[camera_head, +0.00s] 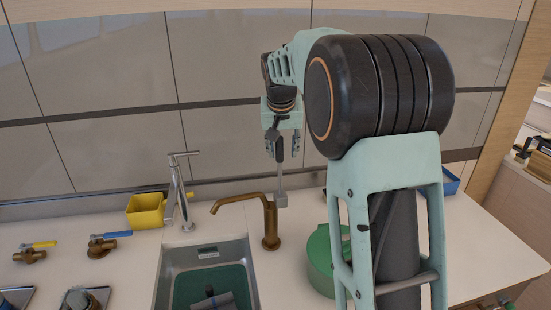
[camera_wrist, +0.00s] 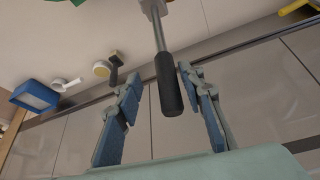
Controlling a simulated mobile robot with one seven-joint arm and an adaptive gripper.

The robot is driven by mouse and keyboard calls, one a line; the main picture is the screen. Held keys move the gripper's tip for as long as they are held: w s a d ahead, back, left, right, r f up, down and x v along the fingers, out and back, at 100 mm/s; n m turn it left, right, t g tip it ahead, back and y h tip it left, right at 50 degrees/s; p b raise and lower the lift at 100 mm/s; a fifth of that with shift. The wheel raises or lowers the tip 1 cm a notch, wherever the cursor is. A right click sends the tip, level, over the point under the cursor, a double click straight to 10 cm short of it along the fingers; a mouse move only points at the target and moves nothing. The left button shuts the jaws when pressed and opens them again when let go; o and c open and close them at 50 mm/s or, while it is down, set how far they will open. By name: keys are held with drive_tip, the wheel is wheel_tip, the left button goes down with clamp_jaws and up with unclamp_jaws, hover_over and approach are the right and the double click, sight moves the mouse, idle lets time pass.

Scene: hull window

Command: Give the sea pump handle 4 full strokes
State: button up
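The pump handle is a thin grey rod (camera_head: 281,180) with a black grip, standing beside a brass spout (camera_head: 270,225) behind the sink. In the wrist view the black grip (camera_wrist: 168,85) points toward me, with the pale rod running up from it. My gripper (camera_head: 282,152) is above the counter at the top of the handle. In the wrist view my gripper (camera_wrist: 157,88) is open, with the grip between its two fingers, nearer the right one. A gap shows on the left; contact on the right cannot be told.
A sink (camera_head: 212,252) holds a grey item. A chrome tap (camera_head: 178,195) and yellow container (camera_head: 146,211) stand left of the brass spout. A green pot (camera_head: 320,262) is right, partly behind my arm. Brass valves (camera_head: 100,247) sit at left. The tiled wall is close behind.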

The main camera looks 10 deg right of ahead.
drive_tip(key=shift+a+r, duration=0.15)
drive_tip(key=shift+a, duration=0.1)
drive_tip(key=shift+p+v, duration=0.4)
drive_tip(key=shift+v, duration=3)
drive_tip(key=shift+a, duration=0.1)
